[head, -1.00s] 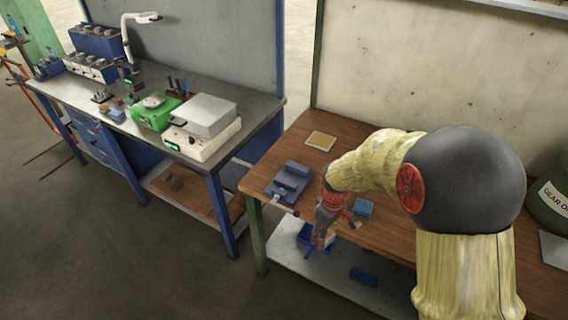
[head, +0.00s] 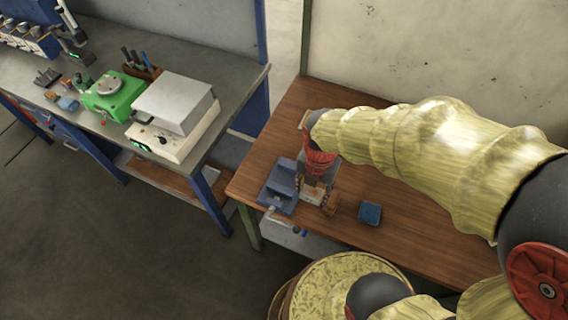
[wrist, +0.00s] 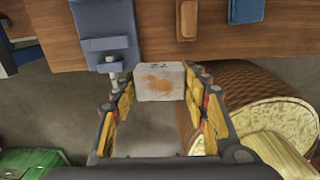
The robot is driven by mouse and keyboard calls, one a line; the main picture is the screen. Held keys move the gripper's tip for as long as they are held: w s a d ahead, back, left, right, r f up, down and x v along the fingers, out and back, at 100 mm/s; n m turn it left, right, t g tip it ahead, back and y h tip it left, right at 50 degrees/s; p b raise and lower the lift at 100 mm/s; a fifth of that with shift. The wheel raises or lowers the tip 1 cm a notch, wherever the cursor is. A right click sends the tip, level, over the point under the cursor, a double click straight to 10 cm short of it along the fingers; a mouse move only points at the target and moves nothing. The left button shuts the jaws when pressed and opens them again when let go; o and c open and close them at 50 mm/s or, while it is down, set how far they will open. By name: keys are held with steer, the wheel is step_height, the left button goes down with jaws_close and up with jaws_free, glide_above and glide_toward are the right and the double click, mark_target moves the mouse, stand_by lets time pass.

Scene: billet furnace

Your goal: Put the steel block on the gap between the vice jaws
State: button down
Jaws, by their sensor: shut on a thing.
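My gripper (wrist: 160,105) is shut on the steel block (wrist: 158,82), a pale grey block with an orange-brown patch and dark upside-down marks. The block sits between the yellow-padded fingertips. In the head view my gripper (head: 314,191) is close to the right side of the blue vice (head: 272,197) and hides part of it. The vice also shows beyond the block, up and to the left, in the wrist view (wrist: 103,20), with its metal screw towards me. The block appears clear of the vice.
A small wooden block (wrist: 187,20) and a blue box (head: 370,213) lie on the wooden bench (head: 420,255) right of the vice. Free bench top lies around the box. A second bench (head: 95,50) with a green device (head: 113,97) and white scale-like unit (head: 172,115) stands left.

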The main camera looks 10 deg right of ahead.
steer(key=shift+w+a, duration=0.1)
steer(key=shift+w, duration=0.15)
steer(key=w+a+f+b, duration=0.1)
steer(key=w+a+f, duration=0.25)
steer(key=w, duration=0.55)
steer(key=b, duration=0.1)
glide_above(287, 179)
steer(key=f, duration=0.5)
steer(key=shift+s+d+f, duration=0.1)
steer(key=shift+s+f, duration=0.15)
steer(key=shift+f, duration=0.05)
steer(key=shift+w+f, duration=0.2)
steer(key=shift+f, duration=0.15)
steer(key=shift+w+f+b, duration=0.1)
steer(key=shift+f+b, duration=0.2)
steer(key=shift+f, duration=1.2)
steer(key=shift+f, duration=0.1)
steer(key=c, duration=1)
jaws_free()
steer(key=shift+f, duration=0.1)
